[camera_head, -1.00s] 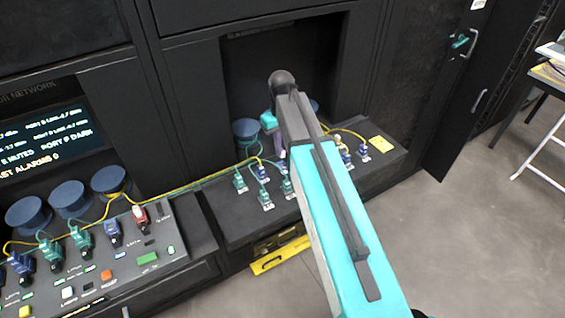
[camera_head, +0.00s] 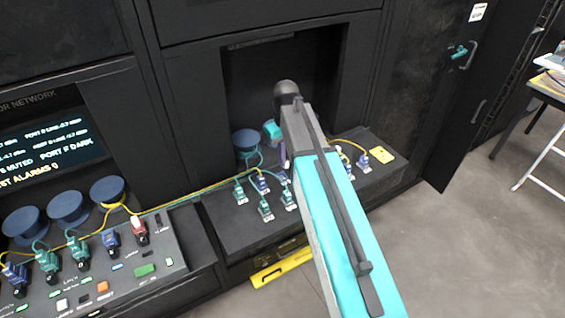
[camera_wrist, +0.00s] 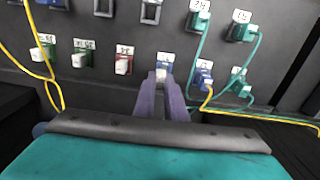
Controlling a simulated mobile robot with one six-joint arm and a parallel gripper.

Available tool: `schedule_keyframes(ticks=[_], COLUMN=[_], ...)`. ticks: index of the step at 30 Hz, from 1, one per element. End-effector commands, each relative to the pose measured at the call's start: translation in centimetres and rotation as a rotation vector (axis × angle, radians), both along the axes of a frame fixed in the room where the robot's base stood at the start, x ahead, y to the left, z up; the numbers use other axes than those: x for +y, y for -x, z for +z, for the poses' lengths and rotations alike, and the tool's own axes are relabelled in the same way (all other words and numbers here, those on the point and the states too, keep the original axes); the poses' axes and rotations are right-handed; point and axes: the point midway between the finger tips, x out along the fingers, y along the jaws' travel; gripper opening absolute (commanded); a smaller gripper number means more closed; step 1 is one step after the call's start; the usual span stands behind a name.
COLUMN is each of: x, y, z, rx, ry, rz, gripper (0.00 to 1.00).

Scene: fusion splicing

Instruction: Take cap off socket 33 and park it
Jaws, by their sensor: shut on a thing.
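My gripper (camera_wrist: 162,97) points at the sloped dark socket panel (camera_wrist: 105,35) in the wrist view. Its two purple fingers are close together on a small pale cap (camera_wrist: 161,75). The cap sits between the fingertips, just below a blue fitting under a white label. I cannot read that label, so I cannot confirm it is socket 33, nor whether the cap is seated or clear. In the head view one purple finger of my gripper (camera_head: 283,153) shows over the panel; my arm hides the cap there.
A red connector (camera_wrist: 123,65) stands left of the fingers, a blue one (camera_wrist: 204,72) right.

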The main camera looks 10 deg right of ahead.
Motion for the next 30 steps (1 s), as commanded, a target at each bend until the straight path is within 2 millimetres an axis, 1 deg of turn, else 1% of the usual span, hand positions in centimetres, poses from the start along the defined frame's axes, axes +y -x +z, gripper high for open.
schedule_keyframes(ticks=[1, 6, 12, 18, 24, 30], x=[-0.5, -2.1, -4.1, -5.6, -6.2, -6.2], y=[0.3, 1.2, 2.4, 3.4, 3.8, 3.8], z=[-0.8, -1.7, -2.6, -3.1, -3.1, -3.0], rx=[-0.001, -0.001, -0.001, 0.0, 0.0, 0.001], ry=[0.0, 0.001, 0.001, 0.0, 0.0, 0.0], rz=[0.008, 0.047, 0.098, 0.14, 0.159, 0.16], gripper=[0.0, 0.0, 0.0, 0.0, 0.0, 0.0])
